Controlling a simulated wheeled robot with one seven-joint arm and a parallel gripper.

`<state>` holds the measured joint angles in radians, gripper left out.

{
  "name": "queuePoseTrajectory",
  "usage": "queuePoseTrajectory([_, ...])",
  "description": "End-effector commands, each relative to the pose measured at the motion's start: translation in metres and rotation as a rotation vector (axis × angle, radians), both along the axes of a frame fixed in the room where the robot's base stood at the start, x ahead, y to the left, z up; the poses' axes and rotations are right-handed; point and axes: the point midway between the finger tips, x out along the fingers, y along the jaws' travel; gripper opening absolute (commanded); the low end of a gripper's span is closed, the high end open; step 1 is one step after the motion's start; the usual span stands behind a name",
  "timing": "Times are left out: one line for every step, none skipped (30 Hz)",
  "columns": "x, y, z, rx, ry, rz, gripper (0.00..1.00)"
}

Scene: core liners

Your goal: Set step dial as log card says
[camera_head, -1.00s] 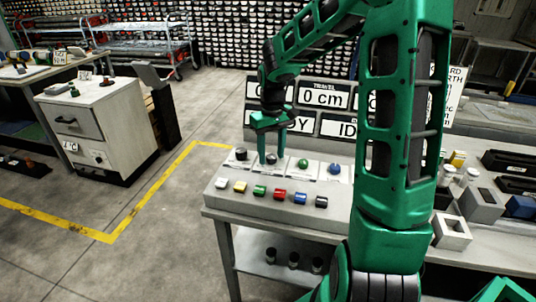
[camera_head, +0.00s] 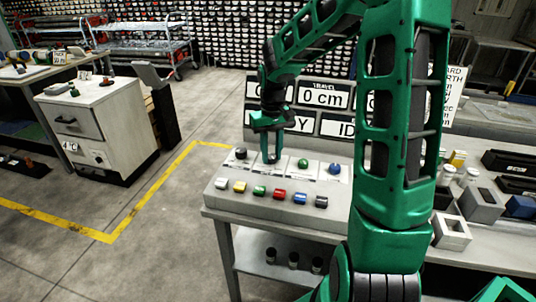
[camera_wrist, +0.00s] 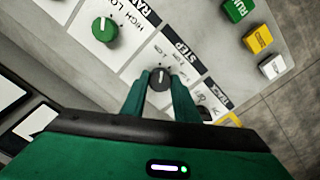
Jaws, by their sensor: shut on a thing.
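The step dial (camera_wrist: 160,78) is a dark round knob on a white panel marked STEP (camera_wrist: 185,53). In the wrist view my gripper (camera_wrist: 160,84) has one finger on each side of it and is shut on it. A pale pointer mark shows on the knob's upper part; the scale marks around it are too small to read. In the head view my gripper (camera_head: 272,158) reaches down onto the console (camera_head: 225,173), and its fingers mostly hide the dial. I cannot make out which sign is the log card.
A green knob (camera_wrist: 104,29), a blue knob (camera_head: 335,168) and a black knob (camera_head: 241,153) share the console. Several coloured buttons (camera_head: 260,191) line its front. Displays behind include one reading 0 cm (camera_head: 323,97). A white sign (camera_head: 455,95) stands partly hidden behind my arm.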

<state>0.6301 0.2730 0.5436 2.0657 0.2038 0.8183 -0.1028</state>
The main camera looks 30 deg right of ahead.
Motion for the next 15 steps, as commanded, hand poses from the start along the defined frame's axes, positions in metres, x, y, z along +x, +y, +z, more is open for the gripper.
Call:
queuePoseTrajectory([0.0005, 0.0024, 0.0005, 0.001, 0.0, -0.029, 0.05])
queuePoseTrajectory([0.0005, 0.0027, 0.0006, 0.001, -0.001, -0.053, 0.05])
queuePoseTrajectory([0.0005, 0.0024, 0.0006, 0.001, -0.001, -0.087, 0.05])
queuePoseTrajectory([0.0005, 0.0025, 0.0006, 0.001, -0.001, -0.112, 0.05])
queuePoseTrajectory([0.0005, 0.0027, 0.0006, 0.001, -0.001, -0.138, 0.05])
queuePoseTrajectory([0.0005, 0.0025, 0.0006, 0.001, -0.001, -0.173, 0.05])
queuePoseTrajectory([0.0005, 0.0024, 0.0006, 0.0, -0.001, -0.2, 0.05])
queuePoseTrajectory([0.0006, 0.0024, 0.0006, 0.0, -0.001, -0.225, 0.05])
queuePoseTrajectory([0.0006, 0.0024, 0.0006, 0.0, -0.001, -0.259, 0.05])
queuePoseTrajectory([0.0006, 0.0026, 0.0006, 0.0, -0.001, -0.284, 0.05])
queuePoseTrajectory([0.0006, 0.0028, 0.0006, 0.001, -0.001, -0.308, 0.05])
queuePoseTrajectory([0.0006, 0.0028, 0.0005, 0.001, -0.001, -0.34, 0.05])
queuePoseTrajectory([0.0006, 0.0025, 0.0005, 0.001, -0.001, -0.364, 0.05])
queuePoseTrajectory([0.0007, 0.0025, 0.0005, 0.001, -0.001, -0.387, 0.05])
queuePoseTrajectory([0.0007, 0.0028, 0.0005, 0.001, -0.001, -0.415, 0.05])
